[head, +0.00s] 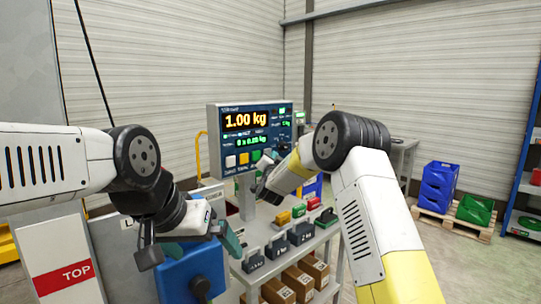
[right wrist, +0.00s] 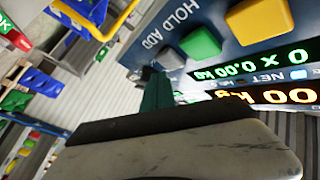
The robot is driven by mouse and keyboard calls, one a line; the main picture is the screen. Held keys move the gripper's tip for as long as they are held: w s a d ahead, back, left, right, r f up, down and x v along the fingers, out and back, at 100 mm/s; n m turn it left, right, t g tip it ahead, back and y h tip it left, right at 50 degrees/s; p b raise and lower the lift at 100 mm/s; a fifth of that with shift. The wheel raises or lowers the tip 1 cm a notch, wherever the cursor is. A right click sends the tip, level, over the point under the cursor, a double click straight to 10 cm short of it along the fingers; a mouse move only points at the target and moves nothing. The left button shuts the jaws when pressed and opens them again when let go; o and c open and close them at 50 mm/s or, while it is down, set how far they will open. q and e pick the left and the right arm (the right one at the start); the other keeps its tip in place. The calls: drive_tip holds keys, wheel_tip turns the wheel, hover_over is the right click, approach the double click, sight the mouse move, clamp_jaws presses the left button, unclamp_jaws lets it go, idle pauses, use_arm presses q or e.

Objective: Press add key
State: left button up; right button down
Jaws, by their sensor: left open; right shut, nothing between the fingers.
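The scale's display panel (head: 213,122) faces me in the head view and reads 1.00 kg. A row of keys runs along its lower edge: a white key (head: 230,161), a yellow key (head: 244,158) and a green key (head: 256,155). In the right wrist view the grey key (right wrist: 168,58) sits beside the label ADD, next to the green key (right wrist: 200,42) by HOLD. My right gripper (head: 262,188) is shut and empty, just below the panel; its teal finger (right wrist: 157,92) points toward the grey key. I cannot tell whether they touch. My left gripper (head: 190,245) is open and empty at lower left.
Several dark weights (head: 277,247) stand on the grey cart below the panel, with cardboard boxes (head: 299,283) on its lower shelf. A blue object (head: 190,275) is behind my left gripper. Blue crates (head: 438,187) and a green crate (head: 475,209) are on a pallet at right.

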drive_tip(key=shift+w+a, duration=0.1)
drive_tip(key=shift+a, duration=0.05)
drive_tip(key=shift+w+a, duration=0.15)
drive_tip(key=shift+w, duration=0.05)
drive_tip(key=shift+w+a, duration=0.3)
idle(0.9)
idle(0.4)
drive_tip(key=shift+s+d, duration=0.55)
drive_tip(key=shift+s, duration=0.05)
drive_tip(key=shift+s+d, duration=1.8)
